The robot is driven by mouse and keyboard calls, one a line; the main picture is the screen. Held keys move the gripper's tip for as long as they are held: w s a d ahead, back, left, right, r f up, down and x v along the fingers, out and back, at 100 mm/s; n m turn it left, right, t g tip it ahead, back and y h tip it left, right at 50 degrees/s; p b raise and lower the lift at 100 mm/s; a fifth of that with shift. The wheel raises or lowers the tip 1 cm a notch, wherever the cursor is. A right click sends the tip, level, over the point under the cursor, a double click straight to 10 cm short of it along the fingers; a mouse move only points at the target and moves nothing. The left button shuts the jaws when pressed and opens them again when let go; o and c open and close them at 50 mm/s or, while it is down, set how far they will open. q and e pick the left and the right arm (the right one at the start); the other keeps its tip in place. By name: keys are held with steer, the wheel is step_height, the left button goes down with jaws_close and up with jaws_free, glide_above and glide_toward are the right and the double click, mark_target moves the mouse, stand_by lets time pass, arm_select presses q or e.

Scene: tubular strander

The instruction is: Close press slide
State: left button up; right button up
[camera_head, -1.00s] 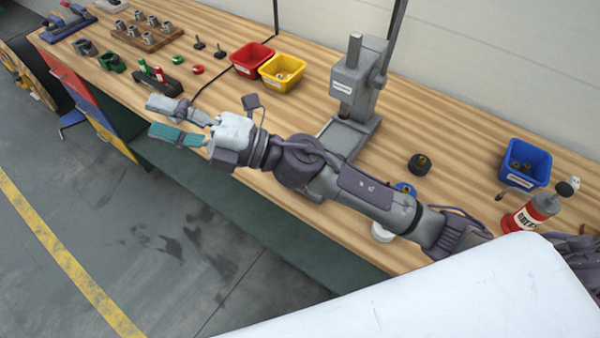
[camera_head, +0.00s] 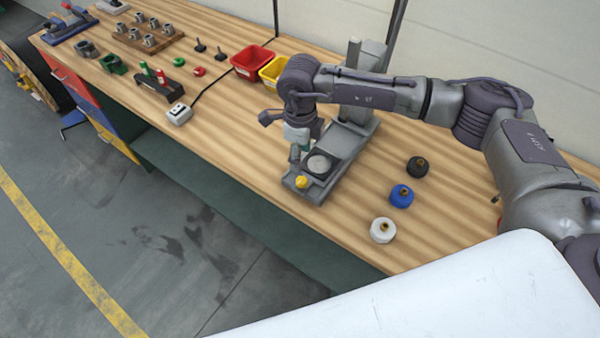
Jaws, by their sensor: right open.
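The grey press (camera_head: 352,100) stands on the bench, its column and head partly hidden behind my right arm. Its slide (camera_head: 334,157) extends toward the bench's front edge. A round light disc (camera_head: 318,165) in a dark seat lies on the slide, and a yellow knob (camera_head: 301,182) sits at its front end. My right gripper (camera_head: 296,154) points down just behind and left of the knob, beside the seat. It is open; its fingers are small and partly hidden, and I cannot tell whether they touch the slide. My left gripper is not in view.
Black (camera_head: 418,166), blue (camera_head: 401,196) and white (camera_head: 383,230) round pieces stand right of the press. Red (camera_head: 252,62) and yellow (camera_head: 272,72) bins are behind left. A white switch box (camera_head: 179,114) lies left. The bench between it and the slide is clear.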

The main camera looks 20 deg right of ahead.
mark_target(300, 179)
step_height(300, 179, down, 9)
steer(key=shift+f+p, duration=0.2)
steer(key=shift+p, duration=1.05)
jaws_close()
steer(key=w+d+b, duration=0.2)
steer(key=b, duration=0.1)
steer(key=w+d+b, duration=0.2)
steer(key=d, duration=0.1)
steer(key=w+d+b, duration=0.2)
steer(key=d+b, duration=0.1)
steer(key=shift+w+d+f+b, duration=0.25)
steer(key=shift+w+b, duration=0.1)
steer(key=shift+w, duration=0.05)
steer(key=shift+w+d+r, duration=0.15)
steer(key=shift+w+d, duration=0.05)
steer(key=shift+d, duration=0.05)
steer(key=shift+w+d+r, duration=0.1)
steer(key=shift+d+r, duration=0.05)
steer(key=shift+r, duration=0.15)
